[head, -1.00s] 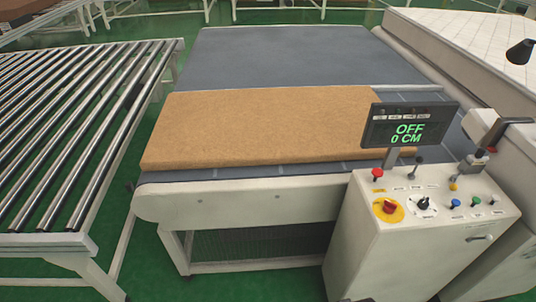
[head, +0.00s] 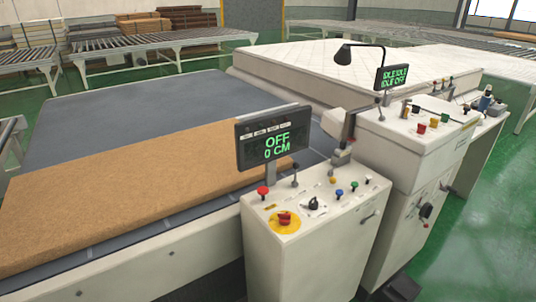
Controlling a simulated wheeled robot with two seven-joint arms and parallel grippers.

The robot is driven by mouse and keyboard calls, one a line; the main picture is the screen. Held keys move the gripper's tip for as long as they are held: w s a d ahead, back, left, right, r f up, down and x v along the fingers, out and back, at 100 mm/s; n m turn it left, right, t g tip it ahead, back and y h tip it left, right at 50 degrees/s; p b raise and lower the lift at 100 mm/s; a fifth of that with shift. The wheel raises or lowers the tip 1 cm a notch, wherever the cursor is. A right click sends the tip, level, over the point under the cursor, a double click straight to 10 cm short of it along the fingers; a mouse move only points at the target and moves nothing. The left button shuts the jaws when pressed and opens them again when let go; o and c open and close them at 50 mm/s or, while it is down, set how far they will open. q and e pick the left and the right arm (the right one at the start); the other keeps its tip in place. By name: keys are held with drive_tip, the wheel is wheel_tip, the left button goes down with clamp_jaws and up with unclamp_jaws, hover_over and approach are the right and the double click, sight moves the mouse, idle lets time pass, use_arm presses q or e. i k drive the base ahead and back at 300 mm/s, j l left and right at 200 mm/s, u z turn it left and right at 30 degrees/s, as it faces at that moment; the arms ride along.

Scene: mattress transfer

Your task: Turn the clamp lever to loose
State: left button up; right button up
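The near control console (head: 310,262) is a white box at the middle. Its display (head: 272,138) reads OFF and 0 CM. A small upright lever (head: 295,176) with a dark knob stands at the panel's back edge. A silver handle (head: 369,216) sits on the console's right side. A black-handled arm (head: 350,125) stands behind the panel on the white machine. No label readable here shows which of these is the clamp lever, nor its setting. Neither of my grippers is in view.
A brown slab (head: 130,190) lies on the grey conveyor bed (head: 130,112). A second console (head: 420,150), with a display and lamp, stands at right beside a white mattress (head: 330,66). A dark block (head: 401,288) sits low between. Green floor (head: 480,230) is clear at far right.

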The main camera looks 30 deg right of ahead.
sight(333, 180)
drive_tip(key=z, duration=1.35)
